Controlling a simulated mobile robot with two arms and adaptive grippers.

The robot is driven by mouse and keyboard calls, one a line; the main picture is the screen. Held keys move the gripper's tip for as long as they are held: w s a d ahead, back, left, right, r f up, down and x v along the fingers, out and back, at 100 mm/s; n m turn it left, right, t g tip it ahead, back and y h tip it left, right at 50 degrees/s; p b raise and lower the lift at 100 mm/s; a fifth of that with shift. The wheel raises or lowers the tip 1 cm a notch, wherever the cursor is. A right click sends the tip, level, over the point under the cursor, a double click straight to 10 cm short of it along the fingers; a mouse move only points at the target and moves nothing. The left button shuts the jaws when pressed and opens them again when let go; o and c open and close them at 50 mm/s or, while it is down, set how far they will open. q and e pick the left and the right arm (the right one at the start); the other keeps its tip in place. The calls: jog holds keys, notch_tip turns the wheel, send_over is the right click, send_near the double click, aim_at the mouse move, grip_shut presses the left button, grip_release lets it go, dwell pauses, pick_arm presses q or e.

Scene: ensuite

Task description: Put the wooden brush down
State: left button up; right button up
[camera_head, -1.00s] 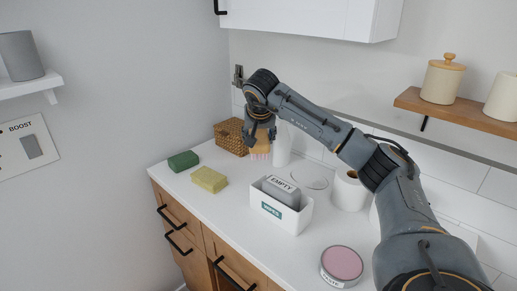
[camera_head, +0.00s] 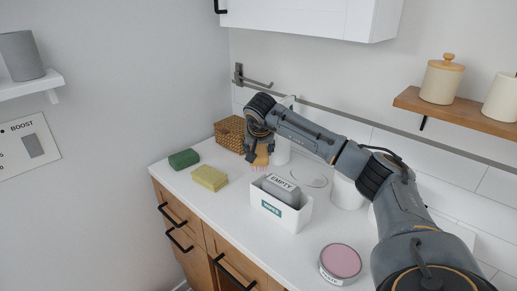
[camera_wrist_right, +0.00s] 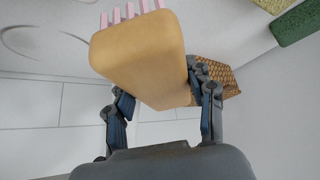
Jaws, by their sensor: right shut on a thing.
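The wooden brush (camera_head: 260,158) has a tan block body and pale pink bristles that point down toward the counter. My right gripper (camera_head: 259,148) is shut on it. In the right wrist view the brush body (camera_wrist_right: 145,60) sits between the two fingers of the gripper (camera_wrist_right: 162,105), and part of the bristles shows at the top edge. The brush is low over the white counter (camera_head: 222,213); I cannot tell whether the bristles touch it. My left gripper is not in view.
A woven basket (camera_head: 229,134) stands behind the brush to the left. A green sponge (camera_head: 184,159) and a yellow sponge (camera_head: 210,178) lie at left. A white bin (camera_head: 281,211) labelled wipes stands in front, and a pink-topped tin (camera_head: 341,262) at front right.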

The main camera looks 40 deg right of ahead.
jog(key=shift+f, duration=0.35)
jog(key=o, duration=1.4)
jog(key=shift+c, duration=0.2)
jog(key=shift+r, duration=0.25)
jog(key=v, duration=1.2)
jog(key=shift+r+b, duration=0.4)
